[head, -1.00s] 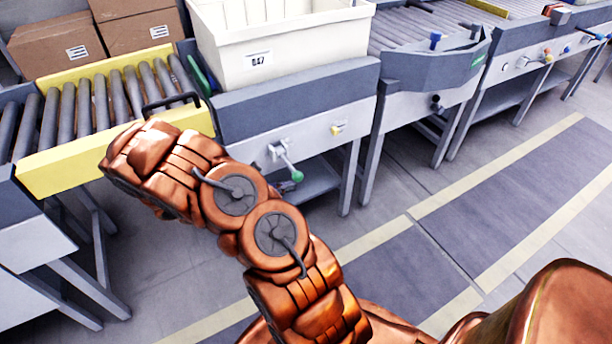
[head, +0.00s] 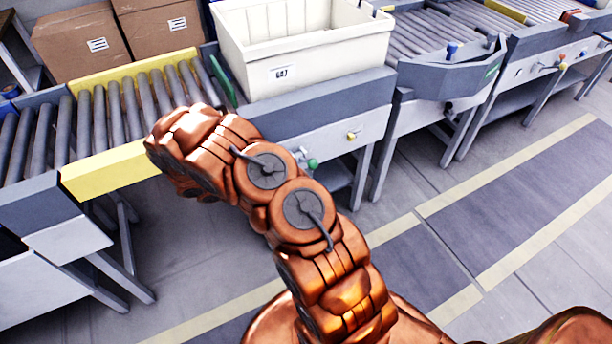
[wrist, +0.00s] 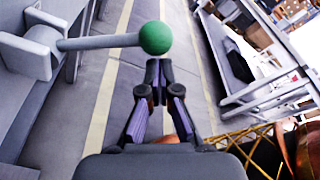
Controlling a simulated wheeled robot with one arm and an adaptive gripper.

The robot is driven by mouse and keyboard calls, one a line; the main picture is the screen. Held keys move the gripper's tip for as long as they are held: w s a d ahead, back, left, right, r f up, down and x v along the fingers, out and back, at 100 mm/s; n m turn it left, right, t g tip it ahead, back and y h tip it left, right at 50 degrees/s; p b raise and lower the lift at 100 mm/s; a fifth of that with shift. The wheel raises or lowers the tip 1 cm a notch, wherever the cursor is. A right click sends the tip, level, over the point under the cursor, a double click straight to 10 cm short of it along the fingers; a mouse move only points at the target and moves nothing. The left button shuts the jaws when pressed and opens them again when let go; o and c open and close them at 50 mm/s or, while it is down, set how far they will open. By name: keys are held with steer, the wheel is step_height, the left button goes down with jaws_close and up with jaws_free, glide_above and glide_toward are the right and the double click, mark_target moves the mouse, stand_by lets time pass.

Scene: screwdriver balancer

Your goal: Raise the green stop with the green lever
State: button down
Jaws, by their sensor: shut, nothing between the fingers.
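The green lever is a grey rod on a pale pivot with a green ball knob. In the wrist view the rod (wrist: 98,42) runs from the pivot at left to the knob (wrist: 156,37). My gripper (wrist: 158,75) is shut and empty, its tips just below the knob in that picture; I cannot tell if they touch. In the head view the knob (head: 313,164) shows beside my arm on the conveyor's front, the lever partly hidden, and the gripper is hidden behind my arm. The green stop (head: 222,80) is a narrow green bar between the rollers and the white tote.
The white tote (head: 305,55) stands on the conveyor right of the stop. Rollers with a yellow side rail (head: 110,172) lie to the left, with cardboard boxes (head: 80,42) behind. A yellow knob (head: 351,136) is on the panel right of the lever. The floor in front is open.

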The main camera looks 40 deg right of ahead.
steer(key=shift+w+r, duration=0.2)
steer(key=shift+r, duration=0.15)
stand_by(0.3)
steer(key=w+a+f+b, duration=0.1)
steer(key=w+a, duration=0.1)
steer(key=a, duration=0.9)
steer(key=shift+a+f, duration=0.15)
steer(key=shift+a, duration=0.05)
steer(key=shift+w, duration=0.1)
